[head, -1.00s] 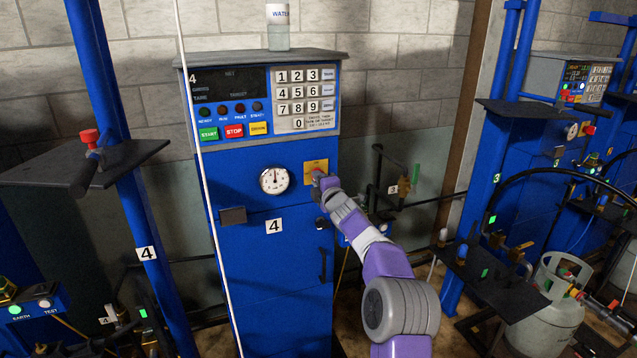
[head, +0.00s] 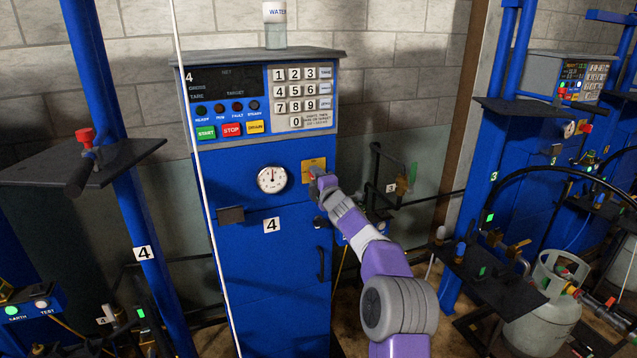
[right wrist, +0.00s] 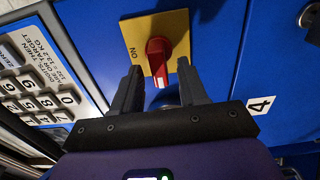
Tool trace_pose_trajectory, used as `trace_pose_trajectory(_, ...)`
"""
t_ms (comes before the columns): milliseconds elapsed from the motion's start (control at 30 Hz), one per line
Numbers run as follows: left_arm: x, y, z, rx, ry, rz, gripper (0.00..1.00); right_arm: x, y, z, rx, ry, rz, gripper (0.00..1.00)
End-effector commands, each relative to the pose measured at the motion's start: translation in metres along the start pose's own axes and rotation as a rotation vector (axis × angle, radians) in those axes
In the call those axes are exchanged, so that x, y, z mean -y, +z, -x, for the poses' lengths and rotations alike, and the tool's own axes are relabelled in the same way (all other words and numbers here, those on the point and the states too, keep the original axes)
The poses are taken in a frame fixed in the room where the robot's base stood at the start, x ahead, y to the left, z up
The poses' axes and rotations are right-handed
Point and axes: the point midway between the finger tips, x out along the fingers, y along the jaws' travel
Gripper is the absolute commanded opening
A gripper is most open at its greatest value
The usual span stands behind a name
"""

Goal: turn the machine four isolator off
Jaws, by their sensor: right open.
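The machine four isolator is a red rotary knob (right wrist: 158,62) on a yellow plate (right wrist: 176,24) marked ON. In the head view the plate (head: 313,163) sits on the blue cabinet front (head: 275,285), right of the gauge. My right gripper (right wrist: 158,70) is open, its two fingers on either side of the knob with gaps. Any contact is hard to judge. The knob's bar seems to lie crosswise to the ON label, though the view is foreshortened. In the head view my right gripper (head: 319,178) covers most of the knob. My left gripper is not in view.
A keypad panel (head: 302,98) and START, STOP and DRAIN buttons (head: 231,130) are above. A round gauge (head: 271,179) is left of the isolator. A door handle (head: 320,263) is below. A dark shelf (head: 80,165) juts out at left.

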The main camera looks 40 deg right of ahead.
Motion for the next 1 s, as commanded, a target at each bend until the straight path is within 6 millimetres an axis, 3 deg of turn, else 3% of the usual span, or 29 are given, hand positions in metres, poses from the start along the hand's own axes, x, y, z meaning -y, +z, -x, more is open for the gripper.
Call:
trace_pose_trajectory(533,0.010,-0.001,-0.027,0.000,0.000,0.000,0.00,0.000,0.000,0.064,-0.001,0.003,0.001,0.43)
trace_pose_trajectory(1000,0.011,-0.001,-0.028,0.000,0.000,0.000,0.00,-0.001,0.000,0.074,0.000,0.002,0.001,0.43)
